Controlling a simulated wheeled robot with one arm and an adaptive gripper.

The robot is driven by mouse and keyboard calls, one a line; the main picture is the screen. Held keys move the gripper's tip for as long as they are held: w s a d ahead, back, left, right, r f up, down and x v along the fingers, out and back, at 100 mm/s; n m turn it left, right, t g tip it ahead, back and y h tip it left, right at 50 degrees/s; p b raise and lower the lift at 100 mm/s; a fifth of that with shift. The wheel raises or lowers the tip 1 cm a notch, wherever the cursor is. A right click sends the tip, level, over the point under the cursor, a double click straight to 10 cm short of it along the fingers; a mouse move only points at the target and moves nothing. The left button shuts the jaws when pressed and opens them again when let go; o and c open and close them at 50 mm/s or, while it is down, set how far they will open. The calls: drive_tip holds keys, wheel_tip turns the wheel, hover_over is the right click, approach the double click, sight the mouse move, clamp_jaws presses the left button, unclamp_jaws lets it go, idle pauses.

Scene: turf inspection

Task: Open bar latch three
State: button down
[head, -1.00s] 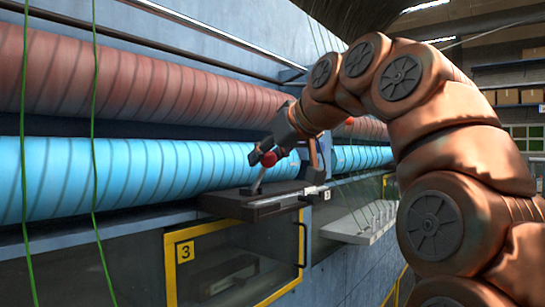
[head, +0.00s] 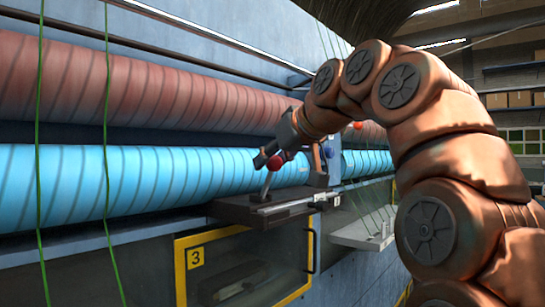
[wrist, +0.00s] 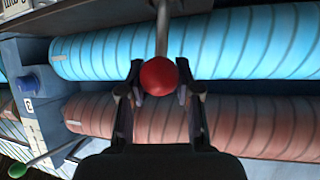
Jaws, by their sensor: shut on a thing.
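Bar latch three shows in the head view as a lever with a red ball knob (head: 276,163) on a dark bracket (head: 235,210). A silver bar (head: 290,205) lies along the bracket. The lever stands up, tilted slightly to the right toward its top. My gripper (head: 268,160) is at the knob, with its fingers shut on it. In the wrist view the knob (wrist: 158,76) sits between both fingertips, and the lever's rod runs up from it. The contact faces are partly hidden.
Below the bracket is a yellow-framed window marked 3 (head: 195,258) with a dark handle (head: 310,250). A blue roll (head: 130,180) and a red-brown roll (head: 150,85) run behind. A blue knob (head: 329,153) and pale shelf (head: 362,232) are to the right. Green cords hang at left.

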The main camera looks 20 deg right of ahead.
drive_tip(key=shift+a+f, duration=0.25)
drive_tip(key=shift+f, duration=0.1)
drive_tip(key=c, duration=1.2)
unclamp_jaws()
drive_tip(key=shift+c, duration=0.2)
drive_tip(key=shift+o, duration=0.7)
drive_tip(key=shift+w+a, duration=0.1)
drive_tip(key=shift+a, duration=0.05)
drive_tip(key=o, duration=0.3)
drive_tip(key=shift+r, duration=0.2)
drive_tip(key=shift+d, duration=0.2)
drive_tip(key=shift+r+v, duration=0.2)
drive_tip(key=shift+v, duration=3.65)
drive_tip(key=shift+w, duration=0.1)
